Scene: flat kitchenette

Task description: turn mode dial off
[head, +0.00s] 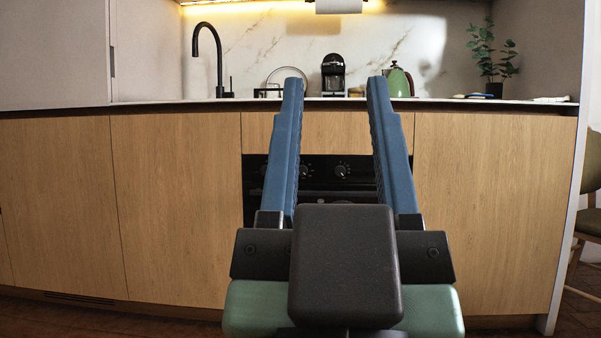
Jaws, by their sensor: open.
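The black oven (322,188) is built into the wooden cabinet front, in the middle of the head view. Two round dials show on its control panel between my fingers: a right dial (342,170) and a left dial (304,171). I cannot tell which one is the mode dial, and their markings are too small to read. My gripper (329,85) is in the foreground, with its two blue fingers spread wide and nothing between them. It looks apart from the oven. The fingers and my gripper's body hide parts of the panel and most of the oven door.
Above the oven runs the counter (450,103). On it stand a black tap (218,60), a coffee machine (333,75), a green kettle (399,82) and a potted plant (492,55). Flat wooden cabinet doors (175,200) flank the oven. A chair (590,190) stands at the far right.

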